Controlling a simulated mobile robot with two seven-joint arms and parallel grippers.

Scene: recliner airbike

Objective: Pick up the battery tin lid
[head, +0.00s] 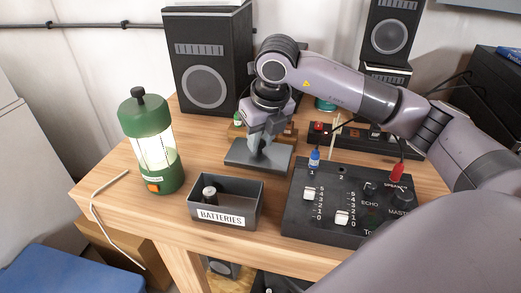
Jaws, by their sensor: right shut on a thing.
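The battery tin lid (245,157) is a flat dark grey rectangular plate with a raised knob, behind the open tin. My right gripper (262,140) comes down over it from above and is shut on its knob. I cannot tell whether the lid touches the table or is slightly raised. The battery tin (225,217) is a dark open box labelled "BATTERIES" at the table's front, with one battery (209,193) standing inside. My left gripper is not in the picture.
A lit green lantern (150,145) stands left of the tin. A black control box (340,205) with sliders and plugs stands right of it. Large speakers (207,60) stand behind. A white cable (95,210) hangs over the table's left edge.

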